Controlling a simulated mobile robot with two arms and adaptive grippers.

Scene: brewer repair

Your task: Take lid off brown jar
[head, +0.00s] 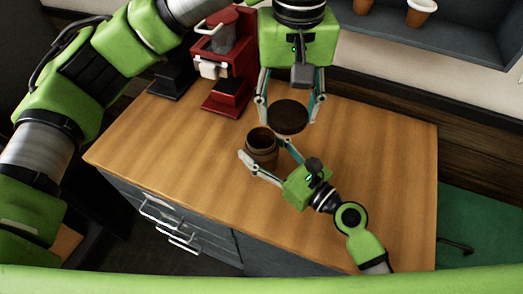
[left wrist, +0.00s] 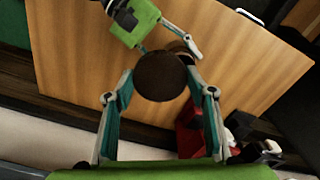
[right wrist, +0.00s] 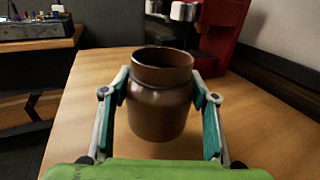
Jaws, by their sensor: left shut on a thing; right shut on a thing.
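The brown jar (head: 261,148) stands upright on the wooden table, and its open mouth shows in the head view. My right gripper (head: 260,150) is shut on the jar's sides. The right wrist view shows the jar (right wrist: 160,100) between the two fingers with nothing on its rim. The dark round lid (head: 289,117) is held by my left gripper (head: 290,112), apart from the jar and to its upper right in the head view. The left wrist view shows the lid (left wrist: 160,77) between the fingertips, hiding part of the jar.
A red coffee machine (head: 232,60) stands at the table's back, with a dark appliance (head: 173,80) left of it. The wooden table (head: 370,150) is clear on the right and front left. A wall shelf (head: 450,40) holds terracotta-coloured pots (head: 421,11).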

